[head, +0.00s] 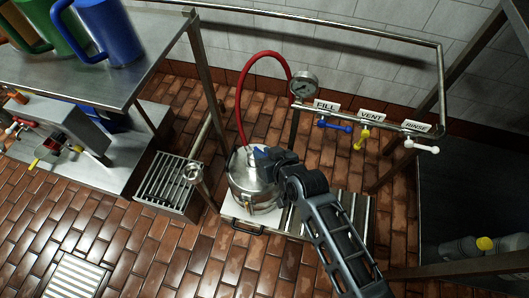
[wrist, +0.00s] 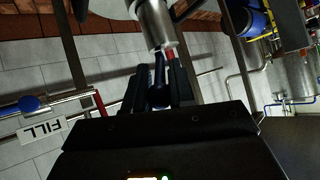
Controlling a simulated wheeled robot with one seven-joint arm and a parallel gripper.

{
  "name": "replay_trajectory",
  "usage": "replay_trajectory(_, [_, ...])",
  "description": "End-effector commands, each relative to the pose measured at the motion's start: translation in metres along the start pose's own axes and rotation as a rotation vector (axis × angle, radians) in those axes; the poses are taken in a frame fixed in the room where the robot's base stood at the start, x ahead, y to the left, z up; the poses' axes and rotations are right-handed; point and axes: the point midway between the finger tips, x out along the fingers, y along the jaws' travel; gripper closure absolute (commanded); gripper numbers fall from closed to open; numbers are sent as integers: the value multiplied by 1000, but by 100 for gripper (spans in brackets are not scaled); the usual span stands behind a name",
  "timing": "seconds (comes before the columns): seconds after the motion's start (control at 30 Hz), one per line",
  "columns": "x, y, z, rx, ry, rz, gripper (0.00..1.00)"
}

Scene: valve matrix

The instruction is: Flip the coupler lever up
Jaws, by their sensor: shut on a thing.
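A steel keg (head: 250,182) stands on a white board, and a red hose (head: 243,95) loops down to its top. My gripper (head: 268,160) is at the top of the keg, at the coupler, and partly covers it. A small blue part, the coupler lever (head: 260,152), shows at my fingertips. In the wrist view my fingers (wrist: 160,88) are closed around a dark blue bar, the lever, just below a shiny metal cylinder (wrist: 156,22). Part of the red hose shows beside the bar. The lever's exact angle is hard to tell.
A pressure gauge (head: 304,84) and a pipe with FILL (head: 335,126), VENT (head: 362,139) and RINSE (head: 422,146) valves stand behind the keg. A steel table (head: 130,75) with coloured mugs is at upper left.

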Motion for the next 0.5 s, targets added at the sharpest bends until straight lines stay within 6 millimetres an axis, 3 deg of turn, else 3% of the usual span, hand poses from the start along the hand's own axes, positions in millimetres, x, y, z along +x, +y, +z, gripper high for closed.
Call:
replay_trajectory(0.23, [0, 0, 0, 0, 0, 0, 100])
replay_trajectory(0.27, [0, 0, 0, 0, 0, 0, 73])
replay_trajectory(0.37, [0, 0, 0, -1, 0, 0, 64])
replay_trajectory(0.5, [0, 0, 0, -1, 0, 0, 62])
